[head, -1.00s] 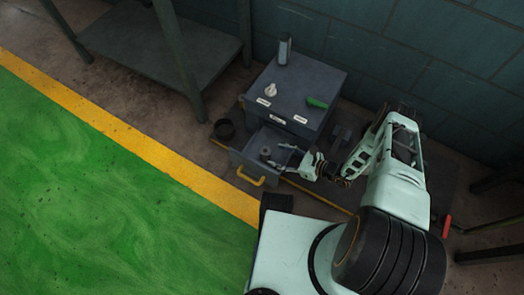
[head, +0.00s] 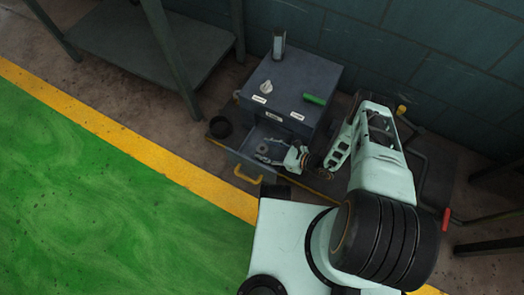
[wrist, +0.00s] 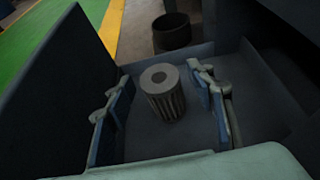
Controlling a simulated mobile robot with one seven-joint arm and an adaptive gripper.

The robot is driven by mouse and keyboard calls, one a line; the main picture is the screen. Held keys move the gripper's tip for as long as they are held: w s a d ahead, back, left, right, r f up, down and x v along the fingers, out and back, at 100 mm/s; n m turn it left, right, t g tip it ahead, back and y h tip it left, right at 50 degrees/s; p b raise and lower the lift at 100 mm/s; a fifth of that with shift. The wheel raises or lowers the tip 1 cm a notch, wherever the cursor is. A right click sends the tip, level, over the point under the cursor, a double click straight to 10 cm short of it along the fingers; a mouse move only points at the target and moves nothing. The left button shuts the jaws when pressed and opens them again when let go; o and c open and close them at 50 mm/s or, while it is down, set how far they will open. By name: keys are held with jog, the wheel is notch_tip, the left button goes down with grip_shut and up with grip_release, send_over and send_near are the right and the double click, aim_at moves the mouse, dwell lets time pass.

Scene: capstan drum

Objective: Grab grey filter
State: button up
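The grey filter (wrist: 163,97) is a ribbed cylinder with a round hole in its top. It stands upright on the floor of the open drawer (wrist: 145,142) in the wrist view. My gripper (wrist: 160,80) is open, with one finger to the left and one to the right of the filter. I see gaps between both fingers and the filter. In the head view, my gripper (head: 273,151) reaches into the drawer from the right, and the filter (head: 262,149) shows small near the fingertips.
The drawer's yellow handle (head: 247,176) faces front left. A dark cup (wrist: 171,31) stands on the floor beyond the drawer wall. The grey cabinet (head: 315,75) carries a white knob (head: 266,87) and a green handle (head: 314,99). A shelf (head: 150,40) stands at back left.

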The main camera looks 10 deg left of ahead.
jog(key=c, duration=1)
jog(key=shift+c, duration=0.2)
